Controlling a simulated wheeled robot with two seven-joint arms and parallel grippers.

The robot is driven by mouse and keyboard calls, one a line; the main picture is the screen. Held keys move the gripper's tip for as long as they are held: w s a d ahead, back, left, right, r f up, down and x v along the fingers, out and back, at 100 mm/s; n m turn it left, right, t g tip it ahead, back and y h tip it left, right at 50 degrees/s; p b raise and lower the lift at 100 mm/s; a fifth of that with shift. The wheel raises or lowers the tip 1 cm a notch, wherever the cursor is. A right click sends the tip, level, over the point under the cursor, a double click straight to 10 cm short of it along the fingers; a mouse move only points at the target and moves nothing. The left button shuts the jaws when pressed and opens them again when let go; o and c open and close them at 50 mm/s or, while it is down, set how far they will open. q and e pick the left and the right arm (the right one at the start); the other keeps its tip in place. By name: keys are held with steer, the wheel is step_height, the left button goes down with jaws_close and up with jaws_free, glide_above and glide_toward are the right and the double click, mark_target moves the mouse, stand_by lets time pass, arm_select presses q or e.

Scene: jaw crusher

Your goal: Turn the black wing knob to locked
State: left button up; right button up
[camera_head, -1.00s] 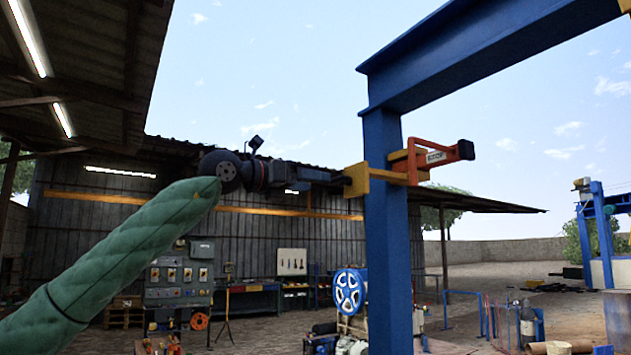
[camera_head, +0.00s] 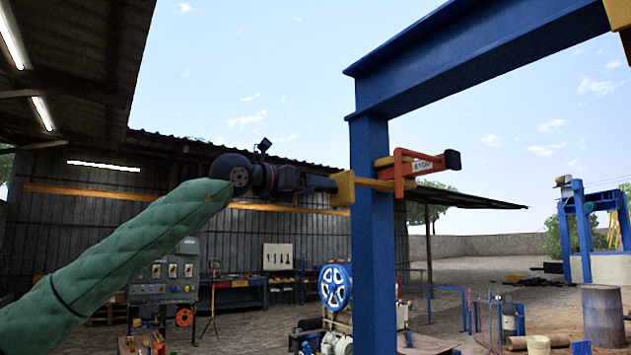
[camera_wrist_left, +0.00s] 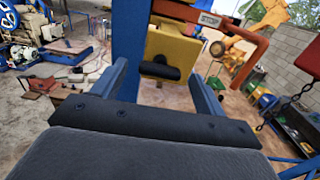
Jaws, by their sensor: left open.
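The black wing knob (camera_wrist_left: 160,69) is on the front of a yellow box (camera_wrist_left: 171,52) in the left wrist view, lying about crosswise. In the head view the yellow box (camera_head: 343,188) is on the near side of a blue post, and the knob is hidden. My left gripper (camera_wrist_left: 157,70) is open, its two fingers on either side of the knob in the picture, with a gap to each. I cannot tell how deep they reach. In the head view my left gripper (camera_head: 326,185) points right at the box. My right gripper is not in view.
An orange lever (camera_head: 404,172) marked STOP, with a black end, sticks out beyond the blue post (camera_head: 372,250). A blue beam (camera_head: 480,50) crosses above. A control panel (camera_head: 165,275) and a blue wheel (camera_head: 335,288) stand farther back.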

arm_select(q)
steer(key=shift+w+d, duration=0.3)
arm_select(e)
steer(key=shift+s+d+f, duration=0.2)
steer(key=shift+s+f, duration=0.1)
arm_select(q)
steer(key=c, duration=1)
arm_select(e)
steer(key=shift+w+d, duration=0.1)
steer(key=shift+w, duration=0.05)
